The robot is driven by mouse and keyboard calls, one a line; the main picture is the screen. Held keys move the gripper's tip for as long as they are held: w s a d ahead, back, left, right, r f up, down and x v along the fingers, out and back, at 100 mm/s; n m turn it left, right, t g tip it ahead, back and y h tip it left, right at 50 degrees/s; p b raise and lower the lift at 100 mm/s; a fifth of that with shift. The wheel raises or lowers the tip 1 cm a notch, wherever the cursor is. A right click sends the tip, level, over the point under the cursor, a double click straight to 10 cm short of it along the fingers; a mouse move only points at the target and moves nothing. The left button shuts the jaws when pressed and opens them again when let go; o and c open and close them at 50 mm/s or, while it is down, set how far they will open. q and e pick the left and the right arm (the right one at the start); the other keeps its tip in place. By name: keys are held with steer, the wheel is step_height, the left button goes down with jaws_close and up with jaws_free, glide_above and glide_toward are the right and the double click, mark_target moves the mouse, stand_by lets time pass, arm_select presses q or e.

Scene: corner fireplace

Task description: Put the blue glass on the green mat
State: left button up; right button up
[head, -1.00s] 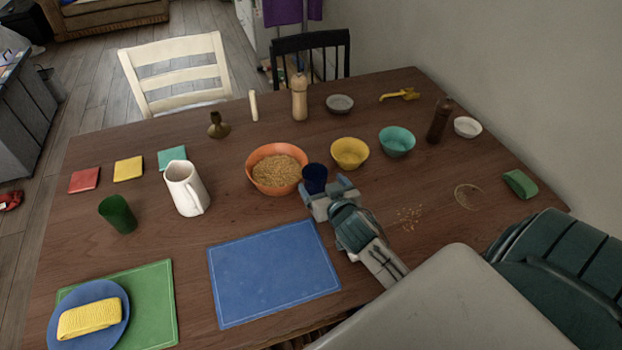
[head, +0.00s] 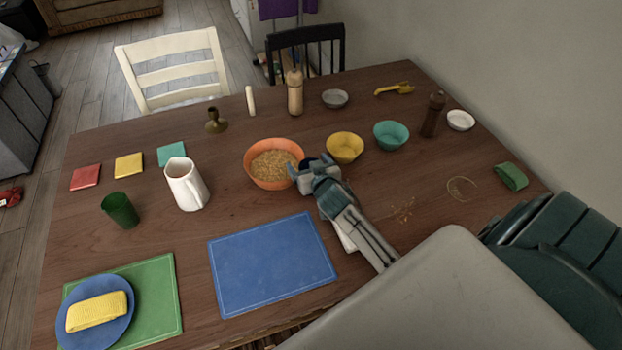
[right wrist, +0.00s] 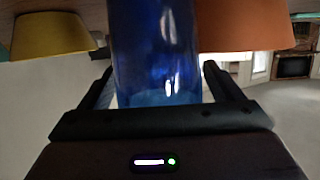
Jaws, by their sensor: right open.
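The blue glass (head: 307,161) stands on the table beside the orange bowl, mostly hidden by my right gripper in the head view. My right gripper (head: 312,167) is open around the glass. In the right wrist view the clear blue glass (right wrist: 155,50) stands between the two black fingers of the gripper (right wrist: 157,82), with a gap visible at its right side. The green mat (head: 155,292) lies at the front left of the table. A blue plate (head: 119,325) with a folded yellow cloth (head: 97,312) covers its left part. My left gripper is not in view.
The orange bowl (head: 256,176) of grain and the yellow bowl (head: 345,148) flank the glass. A blue mat (head: 270,265) lies beside the green one. A white pitcher (head: 184,187) and a green glass (head: 121,210) stand behind the mats.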

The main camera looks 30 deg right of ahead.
steer(key=c, duration=1.2)
steer(key=shift+r, duration=0.2)
steer(key=shift+r, duration=0.35)
steer(key=shift+s+a+r+b, duration=0.1)
steer(key=shift+s+r+b, duration=0.2)
steer(key=shift+r, duration=0.3)
steer(key=shift+s+a+r+b, duration=0.15)
steer(key=shift+r+b, duration=0.2)
steer(key=shift+r, duration=0.2)
steer(key=f+b+v, duration=0.1)
steer(key=v, duration=0.4)
steer(key=b+v, duration=0.1)
steer(key=v, duration=0.4)
steer(key=s+f+b+v, duration=0.1)
steer(key=v, duration=0.4)
steer(key=shift+w+f, duration=0.1)
steer(key=shift+f, duration=0.25)
steer(key=shift+w, duration=0.1)
